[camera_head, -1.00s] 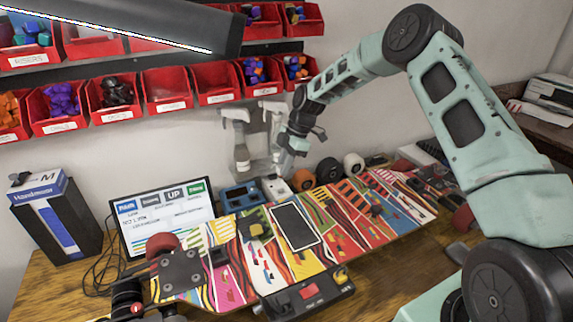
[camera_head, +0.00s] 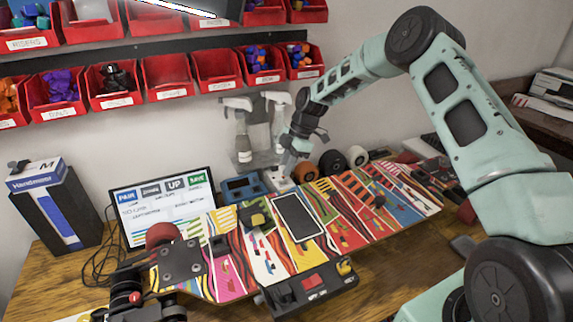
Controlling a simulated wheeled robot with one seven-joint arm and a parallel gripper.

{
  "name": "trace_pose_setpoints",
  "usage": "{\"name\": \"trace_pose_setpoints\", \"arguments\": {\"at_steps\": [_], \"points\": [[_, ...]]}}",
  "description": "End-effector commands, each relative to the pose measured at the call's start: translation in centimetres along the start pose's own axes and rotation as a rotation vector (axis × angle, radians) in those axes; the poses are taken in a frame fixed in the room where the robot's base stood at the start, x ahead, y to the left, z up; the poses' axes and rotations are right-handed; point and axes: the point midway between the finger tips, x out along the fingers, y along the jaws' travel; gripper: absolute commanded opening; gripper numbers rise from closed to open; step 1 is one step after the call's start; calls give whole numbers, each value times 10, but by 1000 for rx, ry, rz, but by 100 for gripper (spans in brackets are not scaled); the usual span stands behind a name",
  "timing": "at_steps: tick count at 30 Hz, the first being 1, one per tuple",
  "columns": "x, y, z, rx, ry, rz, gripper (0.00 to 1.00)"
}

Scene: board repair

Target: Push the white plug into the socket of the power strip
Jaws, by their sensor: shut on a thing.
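My gripper (camera_head: 287,167) is at the back of the bench, behind the long colourful board, pointing down. It is shut, with a small pale piece at its tips that looks like the white plug, mostly hidden and too small to make out. Right under the tips is a small white block (camera_head: 279,185), which looks like part of the power strip. The sockets are too small to see. I cannot tell whether the plug touches the strip or sits in a socket.
The colourful board (camera_head: 340,215) fills the bench front. A blue device (camera_head: 243,187) stands left of the gripper, and orange and black wheels (camera_head: 318,166) stand right. Spray bottles (camera_head: 243,140) hang behind. A screen (camera_head: 160,215) and red bins (camera_head: 165,82) are further left and above.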

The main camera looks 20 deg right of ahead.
Motion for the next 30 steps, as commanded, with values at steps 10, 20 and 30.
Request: {"name": "trace_pose_setpoints", "arguments": {"at_steps": [10, 20, 30], "points": [[-1, 0, 0, 0, 0, 1, 0], [3, 0, 1, 0, 0, 0, 0], [9, 0, 4, 0, 0, 1, 0]]}}
